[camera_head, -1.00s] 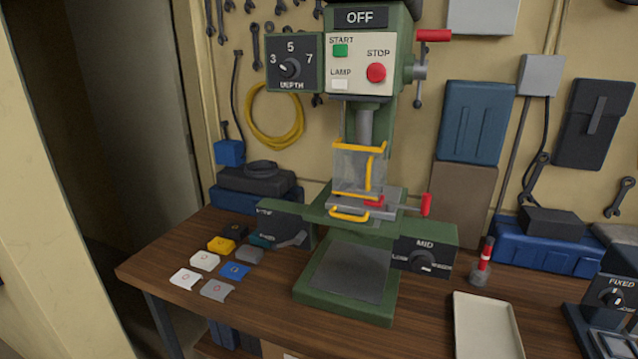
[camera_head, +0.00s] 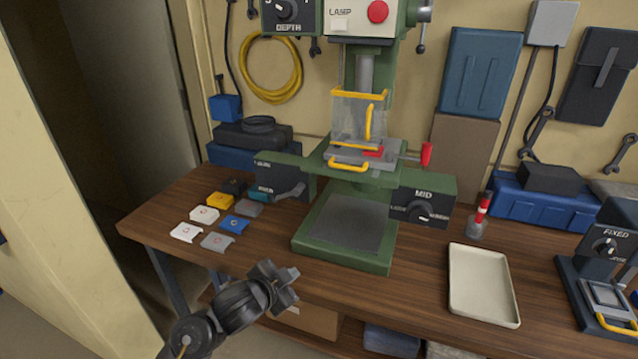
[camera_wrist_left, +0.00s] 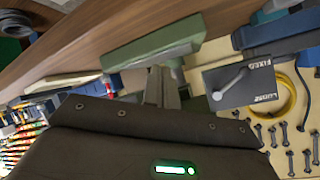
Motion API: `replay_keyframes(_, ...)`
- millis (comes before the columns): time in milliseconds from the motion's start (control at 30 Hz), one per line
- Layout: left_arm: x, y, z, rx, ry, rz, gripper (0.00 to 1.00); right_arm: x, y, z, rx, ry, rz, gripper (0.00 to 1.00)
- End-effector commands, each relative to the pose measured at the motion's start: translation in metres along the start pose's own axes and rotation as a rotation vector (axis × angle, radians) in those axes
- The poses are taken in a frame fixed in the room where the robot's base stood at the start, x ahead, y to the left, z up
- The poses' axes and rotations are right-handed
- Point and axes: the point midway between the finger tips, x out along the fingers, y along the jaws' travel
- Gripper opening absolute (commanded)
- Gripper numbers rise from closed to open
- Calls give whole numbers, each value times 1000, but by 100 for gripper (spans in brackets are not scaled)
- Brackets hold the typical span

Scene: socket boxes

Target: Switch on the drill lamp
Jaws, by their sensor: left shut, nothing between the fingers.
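The green drill press (camera_head: 300,248) stands on the wooden bench in the head view. Its panel is cut off by the top edge; the white LAMP button (camera_head: 338,25) shows there beside the red STOP button (camera_head: 378,12). My left gripper (camera_head: 290,278) is shut and empty, low in front of the bench's front edge, well below the panel and apart from the drill. In the left wrist view my shut fingers (camera_wrist_left: 161,88) show in front of a green part of the drill (camera_wrist_left: 150,52). My right gripper is out of view.
Several coloured tiles (camera_head: 219,201) lie left of the drill. A FIXED device (camera_head: 605,262) is at the far right. Free bench lies between the tiles and the drill base.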

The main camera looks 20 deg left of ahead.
Motion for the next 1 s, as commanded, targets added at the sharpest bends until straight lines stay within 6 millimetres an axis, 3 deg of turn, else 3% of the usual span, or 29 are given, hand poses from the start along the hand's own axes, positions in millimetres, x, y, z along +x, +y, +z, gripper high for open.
replay_keyframes(100, 11, -56, -77, 172, 180, -59, 0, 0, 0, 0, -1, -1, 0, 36)
replay_keyframes(233, 3, -117, -168, 398, 374, -116, 0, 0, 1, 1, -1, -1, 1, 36)
replay_keyframes(400, -41, -193, -268, 679, 550, -175, 0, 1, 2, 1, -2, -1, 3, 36)
replay_keyframes(500, -78, -232, -311, 818, 609, -199, 0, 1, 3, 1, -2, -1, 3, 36)
replay_keyframes(633, -128, -272, -347, 948, 648, -220, 0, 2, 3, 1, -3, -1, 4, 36)
replay_keyframes(800, -175, -302, -368, 1039, 664, -229, 0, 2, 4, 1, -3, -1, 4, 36)
replay_keyframes(1000, -195, -312, -375, 1071, 669, -229, 0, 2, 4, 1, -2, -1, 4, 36)
